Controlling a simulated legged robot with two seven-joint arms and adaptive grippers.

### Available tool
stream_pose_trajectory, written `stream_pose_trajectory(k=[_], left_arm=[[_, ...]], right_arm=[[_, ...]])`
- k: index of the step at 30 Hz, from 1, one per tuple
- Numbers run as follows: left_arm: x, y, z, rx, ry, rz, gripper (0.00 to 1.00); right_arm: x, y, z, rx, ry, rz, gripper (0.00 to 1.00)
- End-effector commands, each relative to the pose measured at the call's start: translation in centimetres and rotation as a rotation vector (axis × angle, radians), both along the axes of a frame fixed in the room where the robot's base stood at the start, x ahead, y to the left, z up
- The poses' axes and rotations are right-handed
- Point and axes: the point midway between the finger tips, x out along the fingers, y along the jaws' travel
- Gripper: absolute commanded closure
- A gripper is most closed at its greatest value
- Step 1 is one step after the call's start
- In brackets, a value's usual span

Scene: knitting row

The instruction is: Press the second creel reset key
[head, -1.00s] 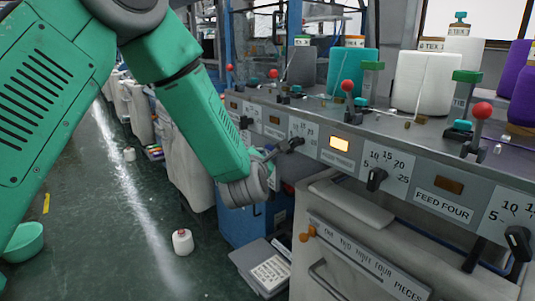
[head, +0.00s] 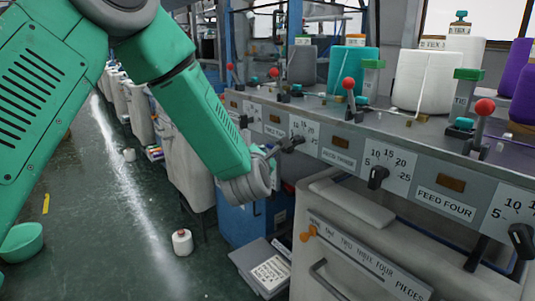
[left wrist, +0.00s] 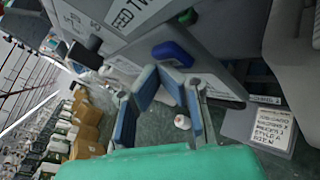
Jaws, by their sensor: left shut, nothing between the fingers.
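My left gripper (head: 273,152) is shut and empty, in front of the panel beside a dark dial knob (head: 292,142). Small teal caps (head: 362,101) sit on the shelf by red-balled levers, another farther right (head: 462,124). No readable label tells me which part is the second creel reset key. The panel window (head: 341,141) left of the third visible dial is dark. My right gripper is out of view.
Yarn cones (head: 427,80) and upright red-balled levers (head: 349,86) crowd the shelf above the panel. A white spool (head: 182,242) and a green basin (head: 22,241) are on the otherwise mostly clear aisle floor.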

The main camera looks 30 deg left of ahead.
Motion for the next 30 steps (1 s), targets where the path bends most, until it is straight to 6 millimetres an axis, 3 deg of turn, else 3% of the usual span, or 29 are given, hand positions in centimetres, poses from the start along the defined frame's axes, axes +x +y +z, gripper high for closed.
stream_pose_trajectory(k=[11, 30], left_arm=[[-0.5, 0.1, 0.0, 0.000, 0.001, -0.002, 1.00], [-5.7, 2.3, -0.1, -0.001, 0.002, -0.001, 1.00]], right_arm=[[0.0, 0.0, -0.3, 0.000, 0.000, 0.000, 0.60], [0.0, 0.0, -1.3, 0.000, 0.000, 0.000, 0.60]])
